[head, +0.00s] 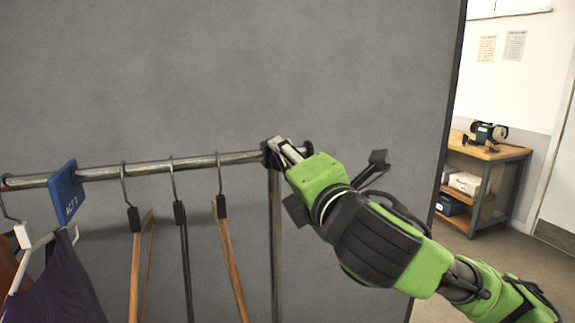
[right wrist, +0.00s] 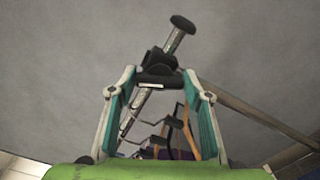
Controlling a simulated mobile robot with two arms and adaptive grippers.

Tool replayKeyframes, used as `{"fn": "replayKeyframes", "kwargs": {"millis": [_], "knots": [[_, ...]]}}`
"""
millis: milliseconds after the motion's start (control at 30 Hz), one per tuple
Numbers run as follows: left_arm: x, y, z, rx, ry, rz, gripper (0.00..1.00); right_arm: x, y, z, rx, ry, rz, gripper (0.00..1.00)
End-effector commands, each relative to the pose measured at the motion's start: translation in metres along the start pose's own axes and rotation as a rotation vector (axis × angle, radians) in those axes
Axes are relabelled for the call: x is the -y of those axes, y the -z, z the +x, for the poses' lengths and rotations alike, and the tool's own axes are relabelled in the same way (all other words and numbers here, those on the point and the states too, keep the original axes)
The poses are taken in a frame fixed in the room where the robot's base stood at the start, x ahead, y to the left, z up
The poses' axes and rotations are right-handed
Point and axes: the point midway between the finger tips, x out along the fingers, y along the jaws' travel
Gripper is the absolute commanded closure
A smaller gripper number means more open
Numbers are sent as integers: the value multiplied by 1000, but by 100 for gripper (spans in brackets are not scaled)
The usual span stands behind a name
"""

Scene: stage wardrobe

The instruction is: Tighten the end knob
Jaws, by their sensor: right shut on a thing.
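The metal garment rail (head: 225,158) runs across the head view and ends at a black corner joint (head: 267,152) on top of an upright post (head: 276,240). My right gripper (head: 286,150) reaches in from the lower right and covers much of this joint. In the right wrist view its two teal-padded fingers (right wrist: 159,80) are closed on a dark knob (right wrist: 160,76) at the joint. A short rail stub with a black end cap (right wrist: 183,22) sticks out past the joint. Most of the knob is hidden in the head view. My left gripper is not in view.
Wooden hangers (head: 228,258) hang on the rail left of the joint, with a blue tag (head: 67,190) and a dark purple garment (head: 58,285) farther left. A grey panel (head: 220,70) stands behind. A workbench (head: 487,150) stands at the back right.

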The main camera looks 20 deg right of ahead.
Motion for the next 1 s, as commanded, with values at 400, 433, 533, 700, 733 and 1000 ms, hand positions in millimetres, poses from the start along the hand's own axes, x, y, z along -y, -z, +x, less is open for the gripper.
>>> {"fn": "replayKeyframes", "kwargs": {"millis": [400,433,533,700,733,1000], "knots": [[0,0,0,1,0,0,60,1,-1,0,3,-1,312,76],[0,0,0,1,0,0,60,1,-1,0,3,-1,328,76],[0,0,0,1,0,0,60,1,-1,0,3,-2,370,76],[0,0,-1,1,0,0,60,1,-1,0,3,-1,414,76],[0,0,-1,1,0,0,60,1,-1,0,3,-1,418,76],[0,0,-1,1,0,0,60,1,-1,0,3,-2,433,76]]}}
